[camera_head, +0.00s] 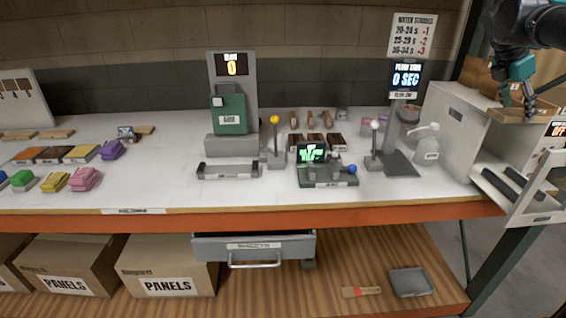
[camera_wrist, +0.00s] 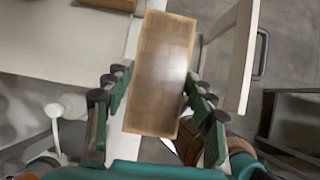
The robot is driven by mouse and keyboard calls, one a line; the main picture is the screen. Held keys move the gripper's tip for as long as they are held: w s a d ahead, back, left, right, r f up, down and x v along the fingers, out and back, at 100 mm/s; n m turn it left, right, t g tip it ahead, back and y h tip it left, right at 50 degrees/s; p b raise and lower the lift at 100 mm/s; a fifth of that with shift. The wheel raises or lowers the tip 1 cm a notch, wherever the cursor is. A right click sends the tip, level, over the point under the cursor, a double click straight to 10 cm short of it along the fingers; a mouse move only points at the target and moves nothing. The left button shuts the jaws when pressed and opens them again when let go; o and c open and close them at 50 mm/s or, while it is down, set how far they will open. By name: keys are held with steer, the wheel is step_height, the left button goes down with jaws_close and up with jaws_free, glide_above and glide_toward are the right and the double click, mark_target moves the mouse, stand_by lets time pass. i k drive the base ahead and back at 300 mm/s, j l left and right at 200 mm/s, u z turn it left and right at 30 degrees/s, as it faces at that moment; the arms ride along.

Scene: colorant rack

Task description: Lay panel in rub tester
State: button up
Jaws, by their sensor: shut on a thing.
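My gripper (camera_head: 518,97) is at the upper right, above the open white oven and far from the tester. It is shut on a light wooden panel (camera_head: 524,116), held by its long sides. In the wrist view my gripper (camera_wrist: 157,80) has its fingers on both sides of the panel (camera_wrist: 164,45), which extends forward past the fingertips. What looks like the rub tester (camera_head: 229,112) is the green and grey machine at the back centre, with a display reading 0. A low grey bed (camera_head: 228,172) with dark end blocks lies in front of it and looks empty.
A white bottle (camera_head: 427,143), a flow-timer stand (camera_head: 398,120) and a wet gauge (camera_head: 325,175) stand between my gripper and the tester. Coloured blocks (camera_head: 85,180) sit at left.

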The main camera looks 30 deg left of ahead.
mark_target(228, 169)
steer(key=k+j, duration=0.15)
steer(key=j, duration=0.3)
steer(key=k+j, duration=0.1)
steer(key=j, duration=0.35)
steer(key=k+j, duration=0.15)
steer(key=j, duration=0.3)
steer(key=k+j, duration=0.15)
steer(key=j, duration=0.3)
steer(key=k+j, duration=0.1)
steer(key=j, duration=0.35)
steer(key=k+j, duration=0.15)
steer(key=j, duration=0.3)
steer(key=k+j, duration=0.15)
steer(key=j, duration=0.3)
steer(key=k+j, duration=0.1)
steer(key=j, duration=0.35)
steer(key=k+u, duration=0.05)
